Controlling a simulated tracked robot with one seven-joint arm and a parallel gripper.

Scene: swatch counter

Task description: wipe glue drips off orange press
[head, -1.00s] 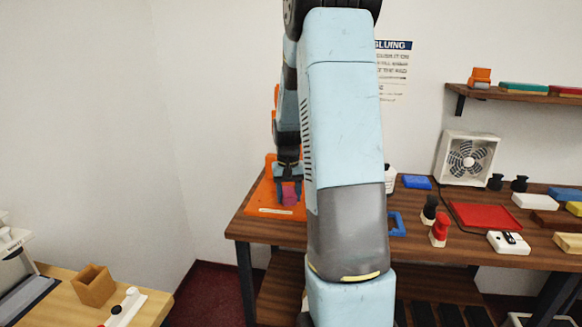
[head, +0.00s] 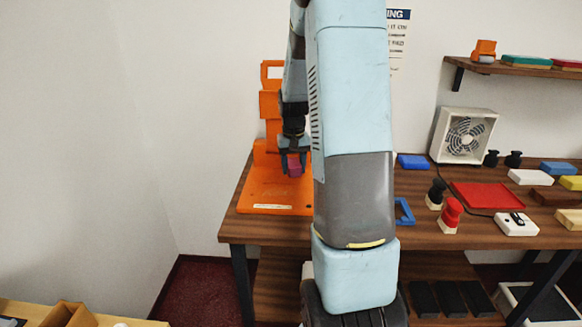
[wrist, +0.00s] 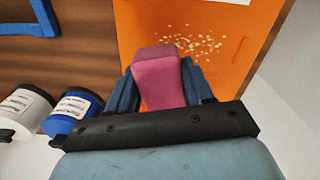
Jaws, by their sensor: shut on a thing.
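The orange press (head: 275,192) stands at the left end of the wooden counter, its flat base in front and its upright behind. In the wrist view its orange base (wrist: 225,75) carries a patch of small pale glue drips (wrist: 192,42). My gripper (head: 294,170) is shut on a pink block-shaped wiper (wrist: 158,77), which also shows in the head view (head: 295,165). The wiper is over the press base, with the drips beside and beyond its end in the wrist view. I cannot tell whether it touches the base. My arm hides part of the press's right side.
A blue frame (head: 404,212) lies right of my arm, near a black-handled stamp (head: 436,194), a red-handled one (head: 451,215) and a red tray (head: 488,195). White and blue labelled bottles (wrist: 75,112) show in the wrist view. A fan (head: 465,136) stands behind.

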